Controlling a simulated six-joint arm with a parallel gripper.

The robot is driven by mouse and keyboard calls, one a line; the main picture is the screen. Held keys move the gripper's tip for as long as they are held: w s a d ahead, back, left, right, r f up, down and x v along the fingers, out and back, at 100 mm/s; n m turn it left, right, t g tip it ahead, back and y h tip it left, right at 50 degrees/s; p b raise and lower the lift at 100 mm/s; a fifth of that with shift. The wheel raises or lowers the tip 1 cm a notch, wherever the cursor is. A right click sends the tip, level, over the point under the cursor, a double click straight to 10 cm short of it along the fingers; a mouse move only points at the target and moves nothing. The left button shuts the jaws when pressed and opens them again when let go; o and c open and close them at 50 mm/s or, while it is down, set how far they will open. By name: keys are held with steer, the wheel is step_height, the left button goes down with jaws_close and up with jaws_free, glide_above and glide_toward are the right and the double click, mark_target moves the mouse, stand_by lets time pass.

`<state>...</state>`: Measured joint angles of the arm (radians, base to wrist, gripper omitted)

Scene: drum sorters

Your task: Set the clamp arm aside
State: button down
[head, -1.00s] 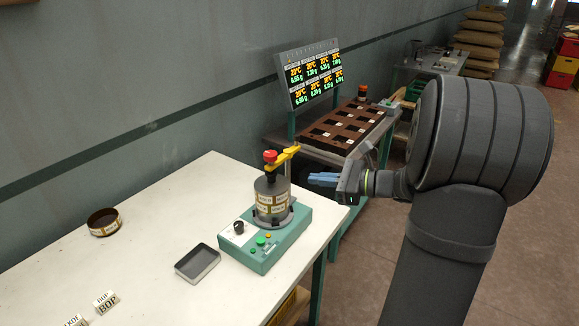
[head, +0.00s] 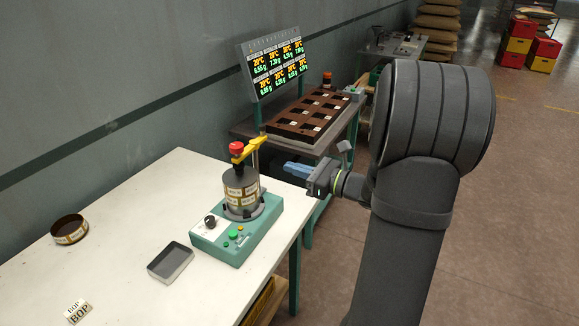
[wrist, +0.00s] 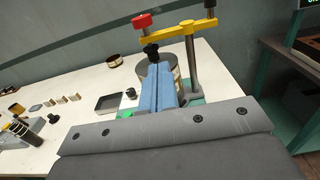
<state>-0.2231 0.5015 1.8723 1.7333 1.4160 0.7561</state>
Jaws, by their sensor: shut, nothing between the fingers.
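The yellow clamp arm (head: 247,150) with its red knob (head: 236,147) lies across the top of the grey drum (head: 241,185) on the green sorter base (head: 238,232). It is carried by a post at the drum's far right side. In the wrist view the clamp arm (wrist: 184,31) spans from the post to the red knob, with a black foot below. My gripper (head: 288,168) has blue fingers, shut and empty, to the right of the drum and apart from it. In the wrist view the fingers (wrist: 158,88) hide part of the drum.
A shallow grey tray (head: 170,262) and a round open tin (head: 69,229) stand on the white table (head: 125,215). Small label blocks (head: 78,312) lie at the front left. A display (head: 275,68) and a brown compartment tray (head: 309,112) stand behind.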

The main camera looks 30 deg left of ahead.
mark_target(244, 156)
steer(key=a, duration=1.1)
steer(key=shift+a, duration=0.3)
steer(key=shift+s+a, duration=0.25)
steer(key=shift+a, duration=0.15)
steer(key=shift+s+a, duration=0.15)
steer(key=shift+a, duration=0.15)
steer(key=shift+s+a+m+t, duration=0.4)
steer(key=shift+a+m+t, duration=0.2)
steer(key=shift+t, duration=0.3)
steer(key=shift+w+a+t, duration=0.1)
steer(key=shift+a+t, duration=0.3)
steer(key=shift+a, duration=0.85)
steer(key=shift+w+a, duration=0.2)
steer(key=shift+a, duration=0.45)
steer(key=shift+w+a, duration=0.2)
steer(key=shift+a, duration=0.55)
